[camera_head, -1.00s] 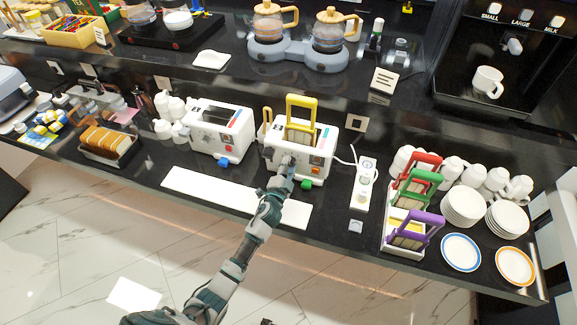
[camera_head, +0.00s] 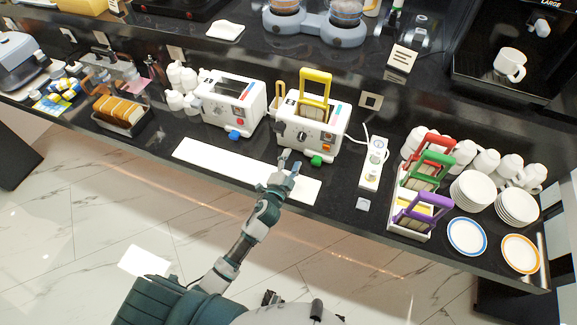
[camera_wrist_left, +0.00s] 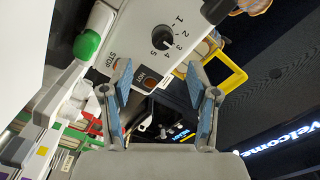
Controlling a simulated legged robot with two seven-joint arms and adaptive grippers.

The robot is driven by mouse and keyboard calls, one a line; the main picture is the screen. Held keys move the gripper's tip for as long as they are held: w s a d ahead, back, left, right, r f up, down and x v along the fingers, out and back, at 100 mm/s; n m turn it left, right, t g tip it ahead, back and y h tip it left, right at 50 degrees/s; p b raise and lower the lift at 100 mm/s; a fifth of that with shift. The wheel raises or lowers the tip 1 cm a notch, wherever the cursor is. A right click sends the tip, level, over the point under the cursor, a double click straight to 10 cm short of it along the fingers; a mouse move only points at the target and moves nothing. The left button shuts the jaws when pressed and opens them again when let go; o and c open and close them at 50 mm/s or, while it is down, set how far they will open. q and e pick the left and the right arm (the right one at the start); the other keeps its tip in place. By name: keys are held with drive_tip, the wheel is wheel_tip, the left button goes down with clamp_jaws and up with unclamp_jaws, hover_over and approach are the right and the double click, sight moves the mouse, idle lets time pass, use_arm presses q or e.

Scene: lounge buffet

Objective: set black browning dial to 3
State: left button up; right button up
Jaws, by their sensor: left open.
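The black browning dial (camera_head: 302,136) is on the front of the right-hand white toaster (camera_head: 332,131). In the left wrist view the dial (camera_wrist_left: 163,37) shows clearly, with the numbers 1 to 5 around its edge. A light mark on the knob seems to face the 3-to-4 side, but I cannot tell exactly which number. My left gripper (camera_head: 289,160) is just in front of and below the dial, apart from it. In the left wrist view the left gripper (camera_wrist_left: 160,88) has its fingers spread with nothing between them. My right gripper is not in view.
A yellow-handled rack (camera_head: 315,82) stands in the toaster's slot. A green lever (camera_head: 316,161) is low on its front. A second white toaster (camera_head: 232,101) is to the left. A white board (camera_head: 235,168) lies along the counter's front edge. A rack with coloured handles (camera_head: 407,234) stands right.

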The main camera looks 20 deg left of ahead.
use_arm(q)
drive_tip(key=s, duration=0.3)
drive_tip(key=shift+s, duration=0.1)
idle(0.3)
